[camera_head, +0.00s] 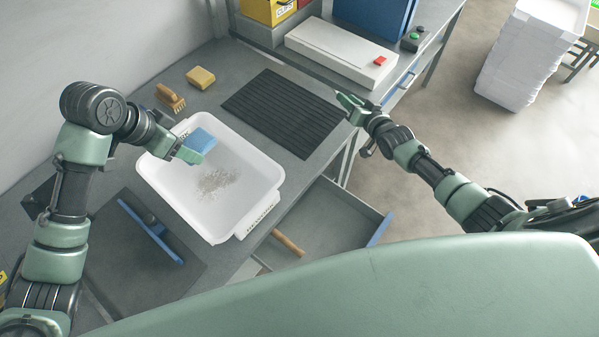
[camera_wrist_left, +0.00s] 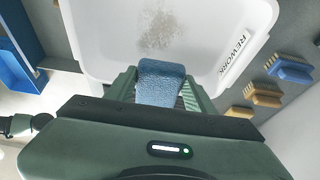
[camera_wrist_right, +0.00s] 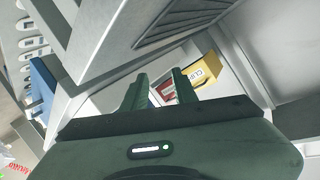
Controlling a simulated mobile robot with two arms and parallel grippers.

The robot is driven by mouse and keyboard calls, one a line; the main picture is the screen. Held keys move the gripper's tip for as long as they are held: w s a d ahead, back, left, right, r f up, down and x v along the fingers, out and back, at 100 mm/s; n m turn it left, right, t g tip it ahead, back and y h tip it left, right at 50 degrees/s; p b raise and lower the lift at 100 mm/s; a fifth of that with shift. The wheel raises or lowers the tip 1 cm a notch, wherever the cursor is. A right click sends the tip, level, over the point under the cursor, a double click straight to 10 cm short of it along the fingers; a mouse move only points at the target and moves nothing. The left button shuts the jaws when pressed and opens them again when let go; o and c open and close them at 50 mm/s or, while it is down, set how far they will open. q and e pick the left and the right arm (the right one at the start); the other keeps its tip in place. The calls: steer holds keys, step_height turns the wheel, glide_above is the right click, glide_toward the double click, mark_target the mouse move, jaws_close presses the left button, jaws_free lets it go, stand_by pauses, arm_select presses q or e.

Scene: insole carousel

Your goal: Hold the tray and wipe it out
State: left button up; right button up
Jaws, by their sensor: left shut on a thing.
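The white tray (camera_head: 160,180) sits on the grey bench, with a patch of grey-brown debris (camera_head: 217,181) on its floor. In the left wrist view the tray wall (camera_wrist_left: 236,50) carries a "REWORK" label, and the debris (camera_wrist_left: 157,30) lies ahead of the fingers. My left gripper (camera_head: 192,150) is shut on a blue sponge (camera_head: 200,140) over the tray's far left part; the sponge (camera_wrist_left: 161,82) shows between its fingers. I cannot tell whether it touches the tray floor. My right gripper (camera_head: 352,104) is open and empty near the black mat's right edge, away from the tray.
A wooden brush (camera_head: 170,97) and a yellow sponge (camera_head: 200,77) lie behind the tray. A black ribbed mat (camera_head: 283,110) lies to its right. An open drawer (camera_head: 330,225) juts out below the bench.

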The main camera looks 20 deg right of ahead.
steer(key=s+a+m+y, duration=0.1)
steer(key=a+m, duration=0.1)
steer(key=a, duration=0.3)
steer(key=s+a+m+y, duration=0.1)
steer(key=a+m, duration=0.2)
steer(key=a, duration=0.2)
steer(key=a+r+m+g+y, duration=0.1)
steer(key=a+m, duration=0.1)
steer(key=a, duration=0.4)
steer(key=shift+s+m, duration=0.4)
steer(key=s+a+r+m, duration=0.1)
steer(key=a, duration=0.2)
steer(key=s+a+m+y, duration=0.1)
steer(key=a+m, duration=0.1)
steer(key=s+a+r+m+g+y, duration=0.1)
steer(key=a, duration=0.2)
steer(key=shift+a+r+m, duration=0.3)
steer(key=shift+a+r, duration=0.05)
steer(key=s+a+r+m+y, duration=0.2)
steer(key=s+a+m, duration=0.1)
steer(key=m+g, duration=0.2)
steer(key=m, duration=1)
glide_toward(264, 161)
steer(key=x, duration=1)
steer(key=shift+f, duration=0.3)
jaws_close()
